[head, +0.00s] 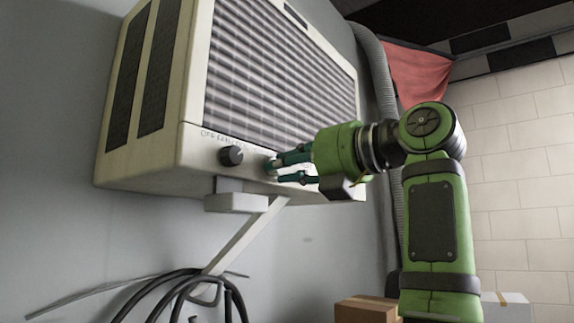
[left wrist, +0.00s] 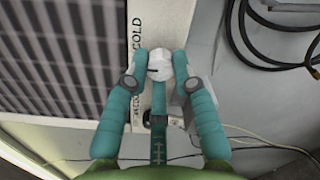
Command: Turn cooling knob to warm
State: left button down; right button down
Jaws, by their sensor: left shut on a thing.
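The cooling unit, a cream box with a slatted grille (head: 285,75), is fixed to the wall. A pale round knob (left wrist: 160,66) sits on its control strip, with the lettering "COLD" near it in the left wrist view. A short dark mark shows on the knob's face, toward its left side. My left gripper (head: 276,168) reaches in from the right in the head view. Its teal fingers, which also show in the left wrist view (left wrist: 160,60), are shut on the knob from both sides. In the head view the fingers mostly hide this knob. My right gripper is not in view.
A black knob (head: 231,156) sits left of the held knob on the same strip. A bracket (head: 240,243) supports the unit from below. Black cables (head: 185,290) hang at the lower left. A grey hose (head: 378,70) runs down the wall. Cardboard boxes (head: 366,309) stand below.

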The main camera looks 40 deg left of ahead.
pick_arm(q)
jog(key=shift+r+n, duration=0.2)
jog(key=shift+n, duration=0.1)
jog(key=shift+n+g+y, duration=0.3)
jog(key=shift+n+g, duration=0.2)
jog(key=shift+n, duration=8.4)
jog(key=c, duration=1)
grip_release()
jog(key=shift+s+f, duration=0.1)
jog(key=shift+a, duration=0.1)
